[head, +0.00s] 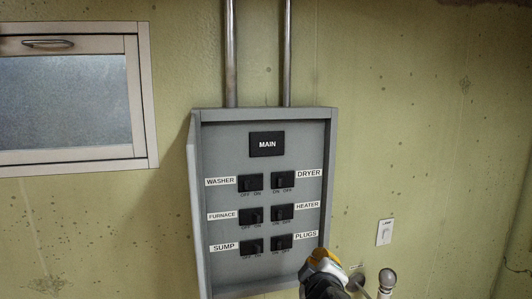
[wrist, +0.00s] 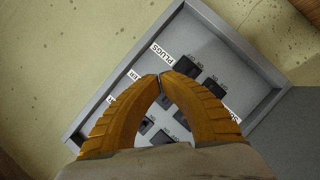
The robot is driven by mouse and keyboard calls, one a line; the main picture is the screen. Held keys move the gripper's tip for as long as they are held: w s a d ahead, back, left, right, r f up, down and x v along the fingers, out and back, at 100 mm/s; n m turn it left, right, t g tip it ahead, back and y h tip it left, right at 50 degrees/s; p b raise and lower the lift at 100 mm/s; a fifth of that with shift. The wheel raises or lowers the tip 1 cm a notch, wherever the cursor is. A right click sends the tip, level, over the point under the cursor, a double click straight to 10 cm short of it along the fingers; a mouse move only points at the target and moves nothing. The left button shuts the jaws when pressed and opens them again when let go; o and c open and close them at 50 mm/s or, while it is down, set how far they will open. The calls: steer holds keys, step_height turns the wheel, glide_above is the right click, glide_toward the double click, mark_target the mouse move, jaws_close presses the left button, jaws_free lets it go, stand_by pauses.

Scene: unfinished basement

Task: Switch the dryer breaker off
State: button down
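The dryer breaker (head: 283,180) is a black switch at the top of the right column, left of its white DRYER label (head: 309,174). ON is printed under its left side and OFF under its right. Its small lever seems to lean left, toward ON, but it is dark and hard to read. My gripper (head: 325,262) is at the panel's lower right corner, below the PLUGS label and well below the dryer breaker. In the wrist view, the yellow fingers (wrist: 160,77) meet at their tips, with nothing between them.
The grey panel (head: 262,276) has a raised rim and a door open at left. The MAIN breaker (head: 267,144) is on top; the heater breaker (head: 283,213) and plugs breaker (head: 282,242) sit below the dryer's. A wall outlet (head: 385,232) and pipe (head: 387,278) are at right.

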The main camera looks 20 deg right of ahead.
steer(key=w+a+r+n+t+p, duration=0.25)
steer(key=w+r+p, duration=0.2)
steer(key=r, duration=0.35)
steer(key=n+t+y+p, duration=0.2)
steer(key=n+y+p, duration=0.2)
steer(key=n+p, duration=0.35)
glide_toward(269, 178)
steer(key=s, duration=0.2)
steer(key=shift+s+a+r, duration=0.1)
steer(key=shift+s, duration=0.1)
steer(key=w, duration=0.3)
steer(key=w+p, duration=0.1)
steer(key=w, duration=0.6)
steer(key=shift+d+p, duration=0.3)
steer(key=shift+d, duration=0.1)
